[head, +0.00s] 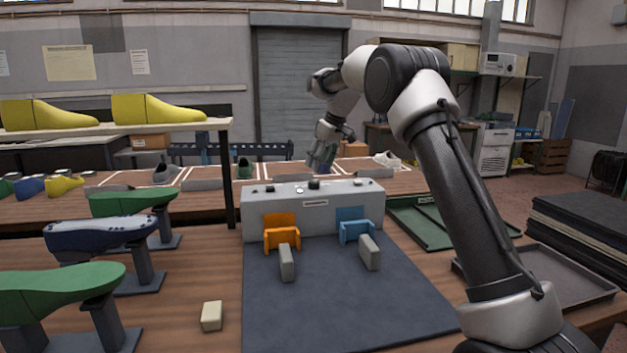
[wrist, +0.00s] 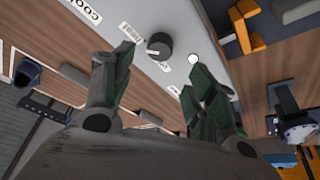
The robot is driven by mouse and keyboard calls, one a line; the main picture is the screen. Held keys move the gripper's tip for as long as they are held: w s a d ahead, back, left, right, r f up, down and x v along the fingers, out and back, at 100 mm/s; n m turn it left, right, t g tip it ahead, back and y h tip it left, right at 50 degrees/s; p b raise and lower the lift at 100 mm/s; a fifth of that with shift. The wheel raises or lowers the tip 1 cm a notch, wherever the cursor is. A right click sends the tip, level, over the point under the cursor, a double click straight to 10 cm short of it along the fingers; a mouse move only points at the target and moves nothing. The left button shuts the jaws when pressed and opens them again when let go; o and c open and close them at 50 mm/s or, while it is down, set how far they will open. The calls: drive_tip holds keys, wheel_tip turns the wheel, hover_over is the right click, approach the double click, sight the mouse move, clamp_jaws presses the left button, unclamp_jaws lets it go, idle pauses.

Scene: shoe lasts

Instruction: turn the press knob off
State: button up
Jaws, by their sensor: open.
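The press (head: 270,213) is a grey box at the back of the dark mat, with knobs and buttons along its top. A round dark knob (head: 314,184) sits at the middle of that top. In the wrist view a black knob (wrist: 160,45) with a small white mark on its left side stands by a label reading "HEAT" (wrist: 128,32). My gripper (head: 320,165) is above and behind the press top, pointing down. In the wrist view my gripper (wrist: 148,72) is open and empty, its fingers apart on either side below the knob, not touching it.
Orange (head: 281,232) and blue (head: 356,230) brackets stand in front of the press. Green lasts (head: 60,283) stand on the left, and a shelf with yellow lasts (head: 155,108) is above them. A green tray (head: 420,222) lies right of the press. The mat's front is clear.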

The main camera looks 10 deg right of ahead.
sight(313, 181)
drive_tip(key=x, duration=0.7)
drive_tip(key=shift+w+f, duration=0.15)
drive_tip(key=shift+f, duration=0.2)
drive_tip(key=c, duration=1)
